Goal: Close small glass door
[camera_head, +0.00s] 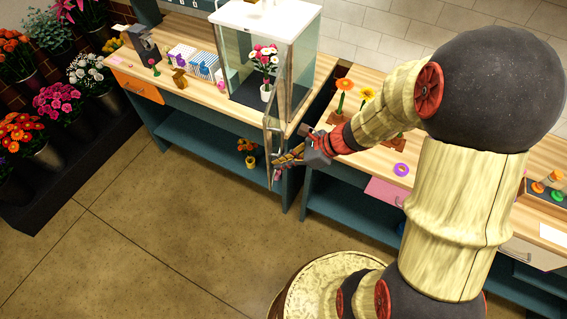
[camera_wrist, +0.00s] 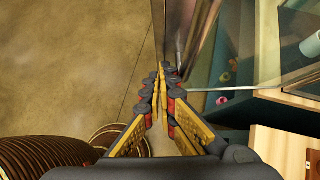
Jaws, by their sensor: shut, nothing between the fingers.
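The glass case (camera_head: 238,62) with a white top stands on the wooden counter. Its small glass door (camera_head: 280,105) is swung open and juts out past the counter's front edge. My gripper (camera_head: 277,162) is shut and empty beside the lower part of the door. In the wrist view the fingertips (camera_wrist: 166,70) are close to the door's metal edge frame (camera_wrist: 172,32), with the glass (camera_wrist: 222,62) to the right. I cannot tell whether they touch it. A potted bouquet (camera_head: 265,92) stands inside the case.
Two potted flowers (camera_head: 344,86) and a purple ring (camera_head: 401,170) are on the right-hand counter. A small orange-flowered pot (camera_head: 249,160) sits below the left counter. The floor (camera_head: 170,220) in front is clear.

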